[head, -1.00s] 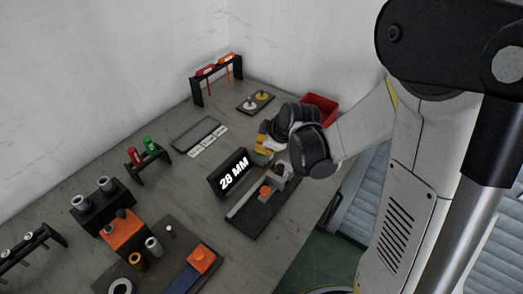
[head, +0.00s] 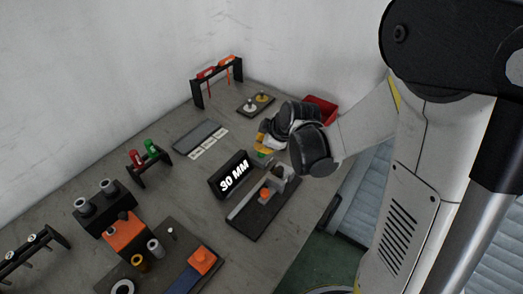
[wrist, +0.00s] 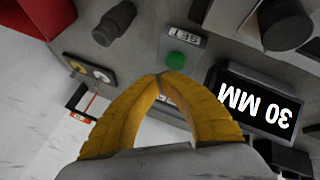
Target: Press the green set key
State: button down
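The green set key (wrist: 176,61) is a round button on a grey block marked SET, upper middle in the wrist view. In the head view a small green spot of it (head: 261,155) shows just below my fingers. My gripper (wrist: 161,77) has its yellow fingers meeting at the tips, with nothing between them. The tips appear just beside the key in the wrist view; whether they touch it I cannot tell. The black display (head: 234,176) reads 30 MM and also shows in the wrist view (wrist: 258,103).
A dark fixture with an orange block (head: 264,195) lies in front of the display. A red bin (head: 321,109) is behind my gripper. A grey tray (head: 196,135) with labels lies to the left. A rack with red-handled tools (head: 217,72) stands at the back.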

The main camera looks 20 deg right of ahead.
notch_tip(320, 180, up, 5)
jog(key=p, duration=0.4)
dwell(0.3)
dwell(0.6)
jog(key=s+r+m+h, duration=0.1)
jog(key=s+r+m, duration=0.4)
jog(key=s, duration=0.5)
jog(key=s+r+m+h, duration=0.1)
jog(key=s+r+m, duration=0.5)
jog(key=s, duration=0.5)
jog(key=shift+m, duration=0.6)
